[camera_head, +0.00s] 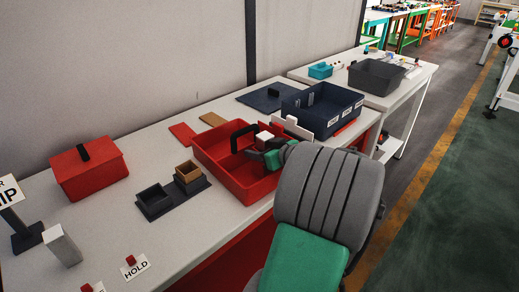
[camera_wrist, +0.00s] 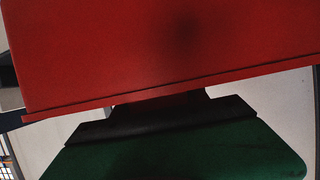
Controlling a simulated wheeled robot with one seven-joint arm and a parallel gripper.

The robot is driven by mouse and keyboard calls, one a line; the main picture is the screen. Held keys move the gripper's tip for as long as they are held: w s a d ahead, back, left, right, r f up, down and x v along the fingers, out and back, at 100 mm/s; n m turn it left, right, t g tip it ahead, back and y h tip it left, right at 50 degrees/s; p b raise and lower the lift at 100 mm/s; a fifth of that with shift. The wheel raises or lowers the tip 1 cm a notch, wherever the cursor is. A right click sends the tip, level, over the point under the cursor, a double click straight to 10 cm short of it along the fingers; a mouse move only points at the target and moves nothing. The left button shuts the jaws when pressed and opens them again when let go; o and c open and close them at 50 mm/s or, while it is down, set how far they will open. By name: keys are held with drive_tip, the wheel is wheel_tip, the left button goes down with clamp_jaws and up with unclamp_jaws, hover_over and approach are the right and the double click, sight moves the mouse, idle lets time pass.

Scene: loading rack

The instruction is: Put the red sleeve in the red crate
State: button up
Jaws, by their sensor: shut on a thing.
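The red crate (camera_head: 213,168) stands open on the white bench, in the middle of the head view. My gripper (camera_head: 262,152) is low over the crate's right part, with its fingers partly hidden by my arm. In the wrist view a broad red surface, which I take to be the red sleeve (camera_wrist: 160,50), fills the upper half. It covers the fingertips of my gripper (camera_wrist: 160,103), which is shut on it. In the head view I cannot clearly separate the sleeve from the crate. A black arched handle and a white block show beside the gripper.
A lidded red box (camera_head: 90,178) stands on the left of the bench. A dark tray (camera_head: 155,203) with a tan box (camera_head: 188,175) is left of the crate. A navy bin (camera_head: 325,110) stands behind right. A grey bin (camera_head: 376,76) is on the farther table.

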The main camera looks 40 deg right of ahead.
drive_tip(key=shift+f, duration=0.1)
drive_tip(key=o, duration=1.3)
drive_tip(key=shift+o, duration=0.2)
drive_tip(key=shift+s+r, duration=0.2)
drive_tip(key=shift+r, duration=0.1)
drive_tip(key=v, duration=1.1)
drive_tip(key=shift+s, duration=0.35)
